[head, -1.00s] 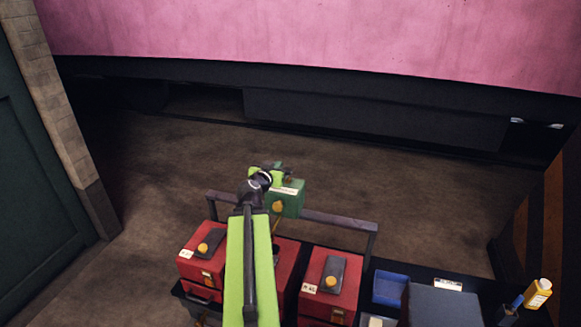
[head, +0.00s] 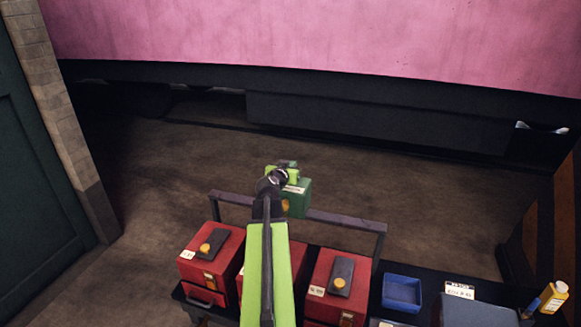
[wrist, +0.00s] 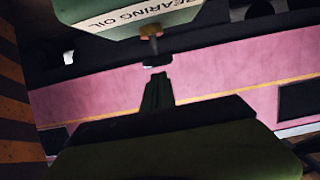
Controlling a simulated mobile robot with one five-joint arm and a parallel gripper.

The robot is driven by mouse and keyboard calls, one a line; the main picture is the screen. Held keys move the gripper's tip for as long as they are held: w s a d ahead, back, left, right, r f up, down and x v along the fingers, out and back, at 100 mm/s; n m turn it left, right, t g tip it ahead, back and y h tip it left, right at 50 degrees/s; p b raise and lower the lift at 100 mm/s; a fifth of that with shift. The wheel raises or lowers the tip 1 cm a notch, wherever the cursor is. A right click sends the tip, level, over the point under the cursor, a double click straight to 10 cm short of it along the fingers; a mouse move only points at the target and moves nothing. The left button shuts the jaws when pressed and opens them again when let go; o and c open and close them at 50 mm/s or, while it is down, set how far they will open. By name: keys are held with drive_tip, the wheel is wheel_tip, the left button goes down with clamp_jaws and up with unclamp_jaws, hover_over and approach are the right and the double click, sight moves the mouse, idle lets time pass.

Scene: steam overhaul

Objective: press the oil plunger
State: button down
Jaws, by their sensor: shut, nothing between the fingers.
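The green bearing oil box (head: 297,203) stands at the rear rail of the bench in the head view, with a brass-coloured round part on its front. In the wrist view the same box (wrist: 125,15), lettered "BEARING OIL", fills the top. A brass collar (wrist: 151,30) and a thin stem ending in a dark cap (wrist: 157,58), which looks like the plunger, stick out below it there. My gripper (wrist: 157,78) is shut and empty, its tips just below the cap in that picture. I cannot tell whether they touch. In the head view my gripper (head: 287,174) partly covers the box.
Red boxes (head: 225,243) and (head: 325,262) with dark lids flank my arm on the bench. A grey rail (head: 345,221) runs along the back; open floor lies beyond.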

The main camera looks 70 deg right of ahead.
drive_tip(key=shift+w+a+f, duration=0.1)
drive_tip(key=shift+w+f, duration=0.15)
wheel_tip(320, 180, down, 3)
drive_tip(key=b, duration=0.3)
drive_tip(key=shift+s+a+r, duration=0.1)
drive_tip(key=shift+s+r, duration=0.05)
drive_tip(key=shift+r, duration=0.05)
